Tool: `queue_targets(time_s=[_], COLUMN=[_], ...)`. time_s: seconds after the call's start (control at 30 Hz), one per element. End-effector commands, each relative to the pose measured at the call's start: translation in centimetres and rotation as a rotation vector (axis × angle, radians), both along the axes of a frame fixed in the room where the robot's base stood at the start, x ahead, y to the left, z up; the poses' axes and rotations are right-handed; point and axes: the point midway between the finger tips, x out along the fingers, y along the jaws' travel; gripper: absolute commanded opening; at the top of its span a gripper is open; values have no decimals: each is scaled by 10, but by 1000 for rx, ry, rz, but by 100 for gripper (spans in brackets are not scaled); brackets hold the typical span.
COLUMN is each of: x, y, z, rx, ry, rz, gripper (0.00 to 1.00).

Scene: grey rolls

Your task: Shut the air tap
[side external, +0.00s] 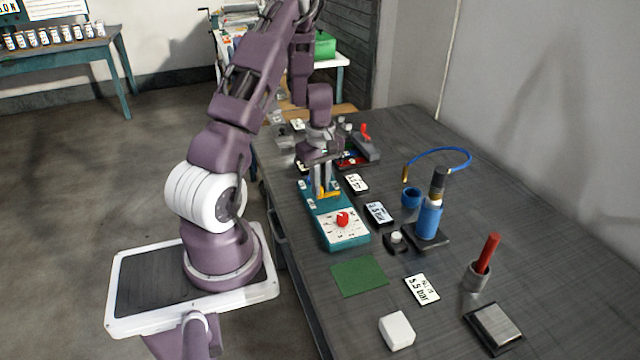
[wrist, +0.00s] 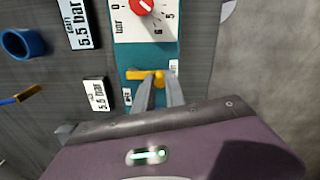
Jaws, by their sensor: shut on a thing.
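A teal panel (side external: 322,208) lies on the dark table and carries the air tap, a small yellow lever (side external: 332,194). In the wrist view the tap's yellow lever (wrist: 134,75) runs across the panel, between two small white labels whose text is too small to read. My gripper (side external: 321,193) points down over the panel. In the wrist view my gripper's fingertips (wrist: 159,80) are shut on the lever, which sticks out to the left of them. The fingers hide part of the lever and its pivot.
On the same panel is a white dial with a red knob (side external: 342,219). Cards reading 5.5 bar (side external: 422,289) lie nearby. A blue pump (side external: 429,218) with a hose, a blue ring (side external: 411,197), a green mat (side external: 359,277) and a white block (side external: 397,331) stand or lie apart.

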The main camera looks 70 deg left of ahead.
Motion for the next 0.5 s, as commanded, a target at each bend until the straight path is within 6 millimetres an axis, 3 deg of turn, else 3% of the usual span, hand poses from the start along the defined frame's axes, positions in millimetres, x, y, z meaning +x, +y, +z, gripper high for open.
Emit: queue_targets(time_s=[0.17,0.2,0.3,0.5], x=[0,1,0,0], y=[-1,-1,0,0], z=[0,0,0,0], rx=[-1,-1,-1,-1], ry=[-1,-1,-1,0], rz=[-1,-2,-2,-2], gripper=[0,21,37,37])
